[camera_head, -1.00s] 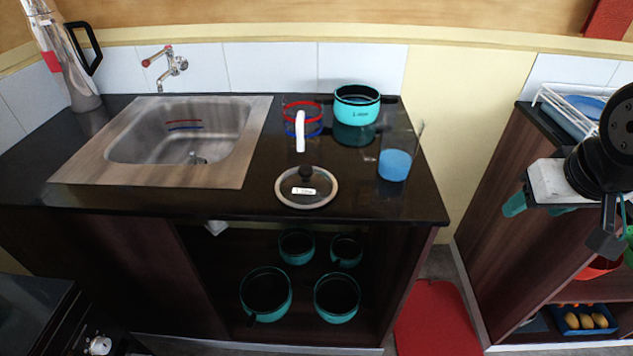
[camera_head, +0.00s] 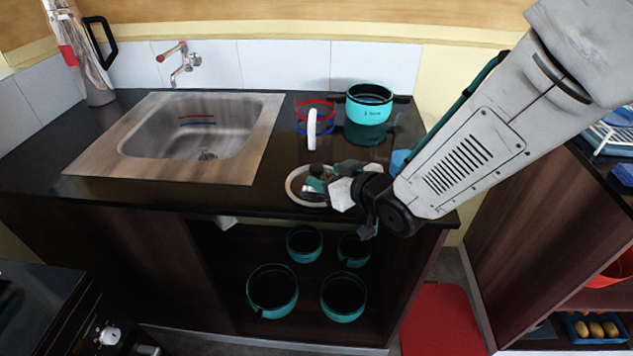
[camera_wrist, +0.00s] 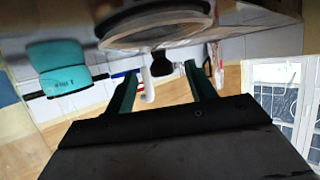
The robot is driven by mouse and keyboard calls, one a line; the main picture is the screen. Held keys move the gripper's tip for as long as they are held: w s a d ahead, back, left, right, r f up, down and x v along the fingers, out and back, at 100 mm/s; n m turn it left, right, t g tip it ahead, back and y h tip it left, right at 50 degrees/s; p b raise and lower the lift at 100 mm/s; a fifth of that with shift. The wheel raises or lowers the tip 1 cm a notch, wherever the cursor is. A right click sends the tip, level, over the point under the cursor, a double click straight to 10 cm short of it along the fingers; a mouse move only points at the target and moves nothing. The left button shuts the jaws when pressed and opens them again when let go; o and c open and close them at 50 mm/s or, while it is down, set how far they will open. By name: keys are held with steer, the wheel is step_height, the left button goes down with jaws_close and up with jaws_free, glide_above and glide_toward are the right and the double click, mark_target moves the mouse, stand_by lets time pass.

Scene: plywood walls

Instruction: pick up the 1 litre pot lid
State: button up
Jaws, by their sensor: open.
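The 1 litre pot lid (camera_head: 293,190), glass with a pale rim, lies on the black counter in front of the pot and is partly hidden by my gripper. My gripper (camera_head: 318,178) is over the lid, reaching in from the right. In the wrist view, the picture is upside down and the lid (camera_wrist: 155,28) fills the top. Its dark knob (camera_wrist: 162,66) appears between my open fingertips (camera_wrist: 160,70), with gaps on both sides. I cannot tell exactly how deep the knob sits between the fingers. The teal 1 litre pot (camera_head: 369,108) stands behind.
A clear measuring jug (camera_head: 314,115) with red and blue bands and a white handle stands behind the lid. A blue cup (camera_head: 398,160) is mostly hidden by my arm. The sink (camera_head: 195,135) is left. Several teal pots are on the shelf below.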

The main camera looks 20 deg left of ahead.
mark_target(321, 172)
steer(key=x, duration=0.5)
steer(key=shift+r, duration=0.1)
steer(key=c, duration=1.1)
steer(key=shift+c, duration=0.2)
steer(key=shift+r, duration=0.15)
